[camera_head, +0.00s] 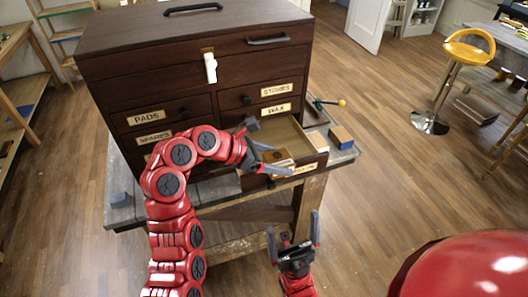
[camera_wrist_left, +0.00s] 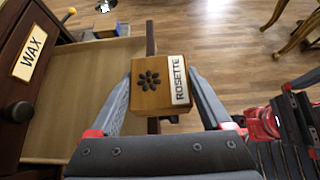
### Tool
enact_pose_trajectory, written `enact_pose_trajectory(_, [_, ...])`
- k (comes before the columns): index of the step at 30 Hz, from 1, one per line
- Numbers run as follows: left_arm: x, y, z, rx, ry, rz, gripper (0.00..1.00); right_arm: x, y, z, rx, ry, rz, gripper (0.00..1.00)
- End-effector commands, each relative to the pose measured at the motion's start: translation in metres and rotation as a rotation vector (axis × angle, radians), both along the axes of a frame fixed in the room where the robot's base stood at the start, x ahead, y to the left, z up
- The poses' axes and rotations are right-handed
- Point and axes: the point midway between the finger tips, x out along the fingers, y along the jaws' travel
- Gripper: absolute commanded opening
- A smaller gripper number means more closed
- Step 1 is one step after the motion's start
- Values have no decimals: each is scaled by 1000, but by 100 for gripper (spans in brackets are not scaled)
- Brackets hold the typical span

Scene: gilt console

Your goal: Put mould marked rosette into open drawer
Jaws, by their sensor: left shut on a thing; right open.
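The mould marked rosette (camera_wrist_left: 155,88) is a wooden block with a dark flower shape and a white ROSETTE label. My left gripper (camera_wrist_left: 165,92) is shut on it, with one finger on each side. In the head view the mould (camera_head: 275,156) is partly hidden by the left gripper (camera_head: 268,157). It is held near the front of the open drawer (camera_head: 284,133). In the left wrist view the mould overlaps the drawer's front edge, and the bare drawer floor (camera_wrist_left: 85,95) lies to its left. My right gripper (camera_head: 293,238) is open and empty, low in front of the bench.
The dark wooden chest (camera_head: 190,50) stands on a grey-topped bench (camera_head: 120,212). Its other labelled drawers, such as WAX (camera_wrist_left: 29,52), are closed. A wood-and-blue block (camera_head: 341,138) and a yellow-ended tool (camera_head: 330,102) lie right of the drawer. A yellow stool (camera_head: 465,52) stands far right.

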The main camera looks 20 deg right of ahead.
Motion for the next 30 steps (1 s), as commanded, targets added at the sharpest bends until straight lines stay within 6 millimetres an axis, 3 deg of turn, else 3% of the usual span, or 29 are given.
enact_pose_trajectory(9, [59, 3, 4, 4, 2, 0, 24, 0, 0, 23, 0, 0, 0, 100])
enact_pose_trajectory(18, [100, 2, 4, 1, 0, -5, 24, 0, 0, 34, 0, 1, 0, 100])
enact_pose_trajectory(22, [114, 4, 4, -1, -1, 1, 24, 0, 0, 38, 0, 1, 0, 100])
enact_pose_trajectory(25, [111, 4, -19, 1, 7, -1, 24, 0, 0, 51, 0, 0, 0, 100])
enact_pose_trajectory(30, [112, 3, -34, -1, 0, -1, 24, 0, 0, 55, 0, 0, 0, 100])
